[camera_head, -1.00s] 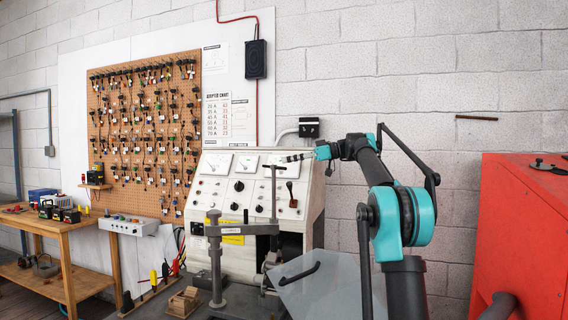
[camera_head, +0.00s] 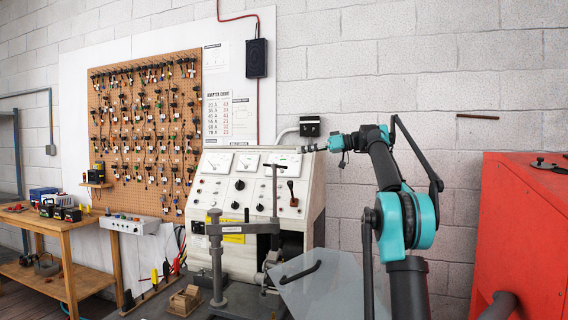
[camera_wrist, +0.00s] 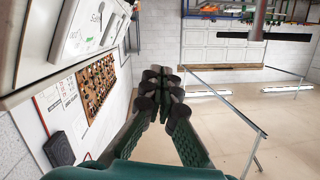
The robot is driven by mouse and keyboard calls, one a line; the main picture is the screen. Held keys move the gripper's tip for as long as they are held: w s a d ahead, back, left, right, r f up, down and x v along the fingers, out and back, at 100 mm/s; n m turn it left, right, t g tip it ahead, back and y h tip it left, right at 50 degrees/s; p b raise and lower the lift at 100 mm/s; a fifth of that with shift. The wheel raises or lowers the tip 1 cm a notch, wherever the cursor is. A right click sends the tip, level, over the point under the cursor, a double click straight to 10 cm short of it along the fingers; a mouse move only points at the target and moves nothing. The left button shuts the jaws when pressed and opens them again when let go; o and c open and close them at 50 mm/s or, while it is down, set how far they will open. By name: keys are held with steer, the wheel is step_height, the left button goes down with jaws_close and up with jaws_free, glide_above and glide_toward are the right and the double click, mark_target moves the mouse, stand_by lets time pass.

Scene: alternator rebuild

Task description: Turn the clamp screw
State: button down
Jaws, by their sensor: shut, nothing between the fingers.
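The clamp screw (camera_head: 275,195) is an upright dark rod with a short crossbar at its top. It stands in the grey clamp frame (camera_head: 216,255) at the front of the test bench. My gripper (camera_head: 304,149) is up and to the right of the screw's top, in front of the bench's upper edge, and appears apart from the screw. In the wrist view its dark fingers (camera_wrist: 160,88) are together with nothing between them. The clamp screw cannot be made out in the wrist view.
The cream test bench (camera_head: 215,180) with gauges stands behind the clamp. A red cabinet (camera_head: 520,230) is at the right. A wooden workbench (camera_head: 65,235) is at the left.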

steer(key=s+d+f+m+t+h, duration=0.1)
steer(key=s+f+m+t+h, duration=0.15)
steer(key=s+m+t, duration=0.9)
steer(key=w+a+f+m+g, duration=0.1)
steer(key=a+f+m+g, duration=0.1)
steer(key=a+m+g, duration=0.2)
steer(key=shift+w+a+m, duration=0.35)
steer(key=shift+a+m, duration=1.1)
steer(key=shift+a, duration=1.9)
steer(key=shift+y, duration=0.25)
steer(key=shift+s+a, duration=0.2)
steer(key=shift+a, duration=0.3)
